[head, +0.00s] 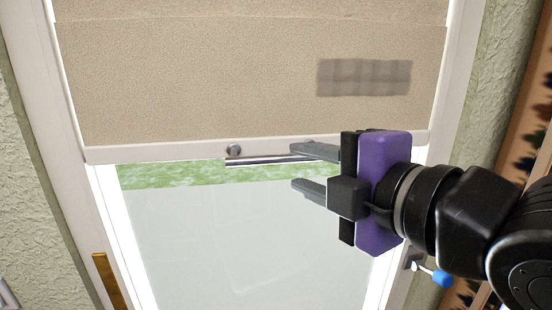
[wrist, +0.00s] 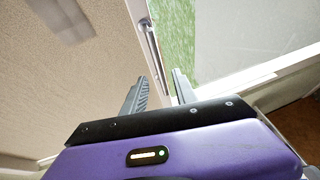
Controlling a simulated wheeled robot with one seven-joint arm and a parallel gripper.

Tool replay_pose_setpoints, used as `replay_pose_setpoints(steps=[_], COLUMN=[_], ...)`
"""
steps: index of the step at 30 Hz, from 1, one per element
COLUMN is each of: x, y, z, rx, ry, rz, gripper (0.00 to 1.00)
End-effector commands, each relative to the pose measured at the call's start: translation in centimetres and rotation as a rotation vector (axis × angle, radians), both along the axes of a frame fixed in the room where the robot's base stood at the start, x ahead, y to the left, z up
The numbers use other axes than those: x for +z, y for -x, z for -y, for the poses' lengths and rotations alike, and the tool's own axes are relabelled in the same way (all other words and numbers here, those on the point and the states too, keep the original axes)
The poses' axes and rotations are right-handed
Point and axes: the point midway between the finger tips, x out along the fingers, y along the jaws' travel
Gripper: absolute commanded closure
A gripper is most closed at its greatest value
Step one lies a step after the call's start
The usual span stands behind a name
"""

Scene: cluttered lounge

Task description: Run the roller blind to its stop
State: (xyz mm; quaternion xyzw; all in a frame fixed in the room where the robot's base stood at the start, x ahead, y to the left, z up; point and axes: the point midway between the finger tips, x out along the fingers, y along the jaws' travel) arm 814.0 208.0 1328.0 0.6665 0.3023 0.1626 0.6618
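The beige roller blind (head: 200,75) hangs partly down over the window, and its fabric also fills the left of the wrist view (wrist: 70,90). A pale bottom bar (head: 150,151) runs along its lower edge. A metal pull handle (head: 250,162) is fixed to this bar; it also shows in the wrist view (wrist: 151,45). My gripper (head: 292,166) is open at the handle's right end. In the wrist view the handle runs toward the gap between my fingertips (wrist: 160,76). Whether a finger touches it I cannot tell.
Window glass (head: 250,230) shows below the blind, with green outside. The white window frame (head: 459,80) borders it on both sides. A small lever with a blue tip (head: 441,278) sits at the lower right, near my arm. A brass-coloured strip (head: 109,280) is at the lower left.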

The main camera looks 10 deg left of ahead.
Motion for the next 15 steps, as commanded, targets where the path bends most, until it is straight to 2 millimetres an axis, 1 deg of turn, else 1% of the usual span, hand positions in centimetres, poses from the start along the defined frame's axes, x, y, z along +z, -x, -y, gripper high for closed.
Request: replay_pose_setpoints(steps=[9, 15], x=[-0.7, -1.1], y=[-3.5, -5.2], z=[-2.9, -4.2], rx=[0.001, 0.0], ry=[-0.003, -0.004], rz=[-0.003, -0.002], gripper=[0.66, 0.66])
